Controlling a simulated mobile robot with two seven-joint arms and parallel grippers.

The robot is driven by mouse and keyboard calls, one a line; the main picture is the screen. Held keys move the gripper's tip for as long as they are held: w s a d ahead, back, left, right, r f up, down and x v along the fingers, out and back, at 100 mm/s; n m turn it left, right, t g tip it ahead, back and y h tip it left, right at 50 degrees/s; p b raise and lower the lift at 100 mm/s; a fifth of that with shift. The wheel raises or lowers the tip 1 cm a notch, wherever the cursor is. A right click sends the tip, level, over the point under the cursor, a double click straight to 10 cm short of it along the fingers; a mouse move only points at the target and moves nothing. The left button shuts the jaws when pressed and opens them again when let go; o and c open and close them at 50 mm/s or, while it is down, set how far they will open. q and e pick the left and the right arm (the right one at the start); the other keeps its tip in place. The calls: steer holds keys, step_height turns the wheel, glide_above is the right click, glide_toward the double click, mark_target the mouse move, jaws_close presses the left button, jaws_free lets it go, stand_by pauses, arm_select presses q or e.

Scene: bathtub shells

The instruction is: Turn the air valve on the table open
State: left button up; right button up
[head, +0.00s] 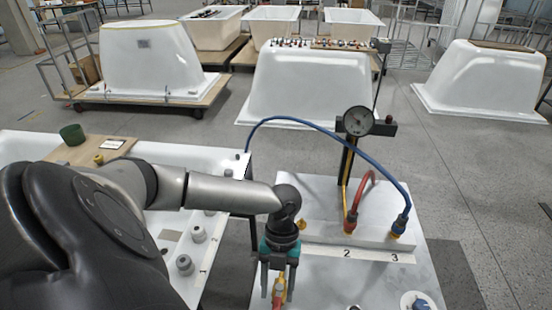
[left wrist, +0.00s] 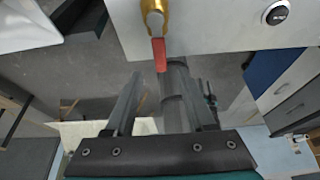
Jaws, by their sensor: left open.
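The air valve (head: 279,291) is a brass body with a red handle, at the near left edge of the white table (head: 335,276). The left wrist view shows its brass body (left wrist: 154,18) and red handle (left wrist: 159,55), which hangs past the table edge. My left gripper (head: 279,280) points down above the valve, its fingers on either side of it in the head view. In the left wrist view my left gripper (left wrist: 163,98) has its fingers spread, with nothing clearly gripped between them. Whether a finger touches the handle cannot be told. My right gripper is not in view.
A pressure gauge (head: 358,121) stands on a post at the back of the table. A blue hose (head: 330,128) arches over to fitting 3, and a red hose (head: 359,190) curves beside it. A round knob (head: 417,302) is at the near right. A bathtub shell (head: 310,88) stands behind.

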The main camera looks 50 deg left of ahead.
arm_select(q)
steer(key=v, duration=1)
steer(key=shift+r, duration=0.15)
